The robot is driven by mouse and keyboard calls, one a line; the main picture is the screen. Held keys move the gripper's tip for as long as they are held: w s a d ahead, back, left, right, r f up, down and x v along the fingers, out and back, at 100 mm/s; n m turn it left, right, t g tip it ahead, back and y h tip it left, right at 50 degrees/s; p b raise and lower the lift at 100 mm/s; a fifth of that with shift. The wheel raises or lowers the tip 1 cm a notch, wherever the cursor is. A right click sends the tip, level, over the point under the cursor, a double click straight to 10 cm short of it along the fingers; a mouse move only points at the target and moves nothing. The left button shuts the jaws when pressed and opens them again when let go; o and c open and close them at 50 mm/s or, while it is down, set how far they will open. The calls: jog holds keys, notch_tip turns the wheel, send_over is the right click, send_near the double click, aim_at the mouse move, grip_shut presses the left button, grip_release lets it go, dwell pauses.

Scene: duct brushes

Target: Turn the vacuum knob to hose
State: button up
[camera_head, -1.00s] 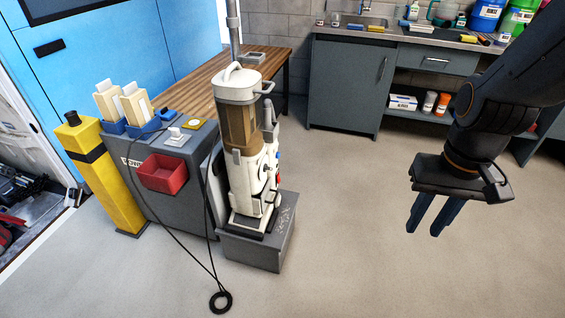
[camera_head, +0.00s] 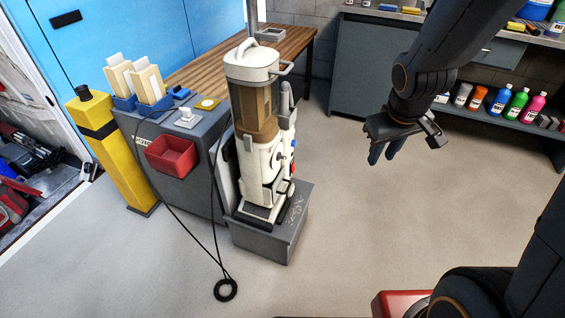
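A cream upright vacuum (camera_head: 258,165) with a brown see-through canister stands on a grey block, left of the middle. Small blue and red parts show at its right edge, seen side-on. I cannot make out the knob or its setting at this angle. My gripper (camera_head: 383,153) is in the air to the right of the vacuum, clearly apart from it.
The grey block (camera_head: 268,240) is under the vacuum. A grey cabinet with a red bin (camera_head: 171,156) and a yellow post (camera_head: 108,150) stand to the left. Floor right of the vacuum is clear; shelves with bottles stand behind.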

jog(key=w+a+f+n+t+y+b, duration=0.4)
jog(key=w+f, duration=0.3)
jog(key=w, duration=0.4)
jog(key=w+a+f+n+t+y+b, duration=0.2)
jog(key=w+a+f+n+y+b, duration=0.15)
jog(key=w+f+n, duration=0.6)
jog(key=n+g+y+b, duration=0.3)
jog(key=n+y+b, duration=0.35)
jog(key=y, duration=0.35)
send_near(285, 158)
jog(key=a, duration=0.1)
jog(key=x, duration=0.7)
jog(key=shift+w+a+b, duration=0.2)
jog(key=shift+w+b, duration=0.15)
jog(key=shift+b, duration=0.05)
grip_shut()
